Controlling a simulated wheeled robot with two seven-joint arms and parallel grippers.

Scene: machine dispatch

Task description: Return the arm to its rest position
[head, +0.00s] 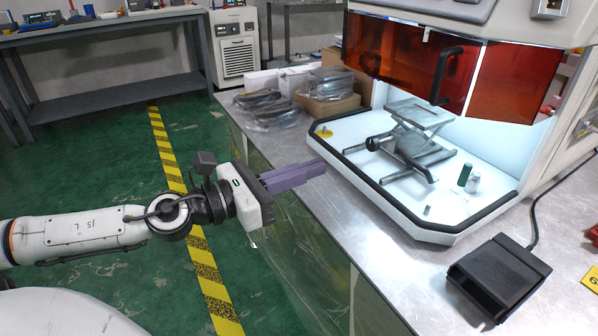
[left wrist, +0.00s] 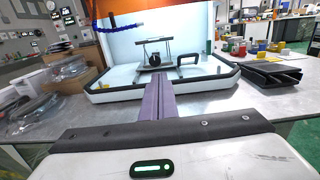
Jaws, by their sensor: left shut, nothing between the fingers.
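My left arm comes in from the left in the head view. Its gripper (head: 322,168) has purple fingers, shut with nothing between them. The fingers are just over the near edge of the metal table (head: 340,215), in front of the machine's white tray, and touch nothing that I can see. In the left wrist view the shut purple fingers (left wrist: 158,84) point toward the machine. My right gripper is in neither view.
The machine has a white tray (head: 350,152) with black edging, a metal lifting stand (head: 410,145), a green cylinder (head: 464,174) and an orange door (head: 410,60). A black pedal (head: 498,278) lies at the right. Wrapped packages (head: 268,108) lie behind. Floor left of the table is clear.

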